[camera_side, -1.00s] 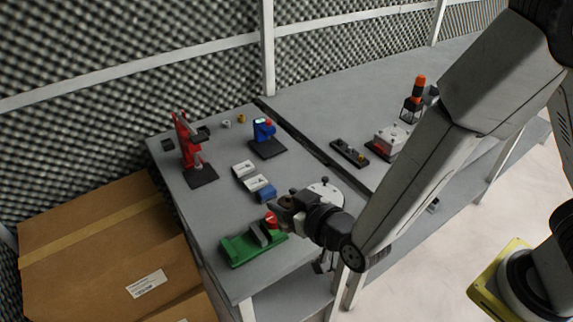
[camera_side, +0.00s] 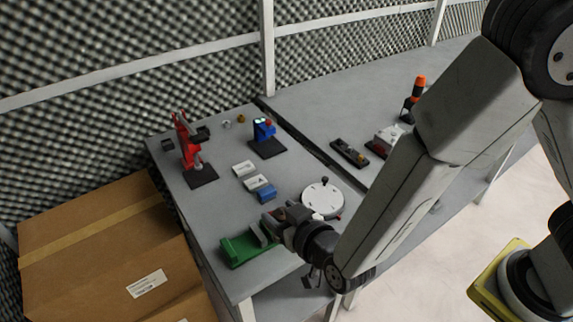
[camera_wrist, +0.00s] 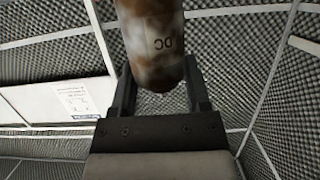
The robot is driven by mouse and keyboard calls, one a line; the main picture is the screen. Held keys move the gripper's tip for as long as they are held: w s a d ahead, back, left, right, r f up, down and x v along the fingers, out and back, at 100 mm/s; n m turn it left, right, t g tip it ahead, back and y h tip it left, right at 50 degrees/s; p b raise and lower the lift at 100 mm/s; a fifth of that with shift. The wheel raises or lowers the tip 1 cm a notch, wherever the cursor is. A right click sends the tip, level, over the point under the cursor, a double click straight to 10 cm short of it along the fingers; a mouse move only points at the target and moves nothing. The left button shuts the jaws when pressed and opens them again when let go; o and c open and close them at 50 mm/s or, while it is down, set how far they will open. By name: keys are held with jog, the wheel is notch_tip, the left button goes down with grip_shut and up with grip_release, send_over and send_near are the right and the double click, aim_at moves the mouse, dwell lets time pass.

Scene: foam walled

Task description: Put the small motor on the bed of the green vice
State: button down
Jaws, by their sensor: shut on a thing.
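The small motor (camera_wrist: 152,42), a brown and grey cylinder marked "DC", is between the two fingers of my gripper (camera_wrist: 158,92) in the wrist view. My gripper is shut on it. In the side view my gripper (camera_side: 272,222) is at the right end of the green vice (camera_side: 238,250), close over its grey jaw. The motor is hard to make out there, and I cannot tell if it touches the vice. The green left part of the vice shows clear, and its right end is partly hidden by my gripper.
A white round plate with a knob (camera_side: 322,198) lies just right of my gripper. Blue and white blocks (camera_side: 258,184) lie behind. A red press (camera_side: 190,155) and a blue device (camera_side: 266,140) stand farther back. Cardboard boxes (camera_side: 95,235) are left of the table.

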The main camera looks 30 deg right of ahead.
jog(key=w+a+f, duration=0.4)
jog(key=w+f, duration=0.3)
jog(key=w, duration=0.2)
jog(key=shift+a+f, duration=0.3)
jog(key=shift+f, duration=0.05)
jog(key=shift+w, duration=0.1)
jog(key=shift+w+a+f, duration=0.1)
jog(key=shift+w+f, duration=0.1)
jog(key=shift+f, duration=1.65)
jog(key=shift+f, duration=0.1)
jog(key=shift+c, duration=0.3)
grip_release()
jog(key=shift+f, duration=0.1)
jog(key=shift+r, duration=0.2)
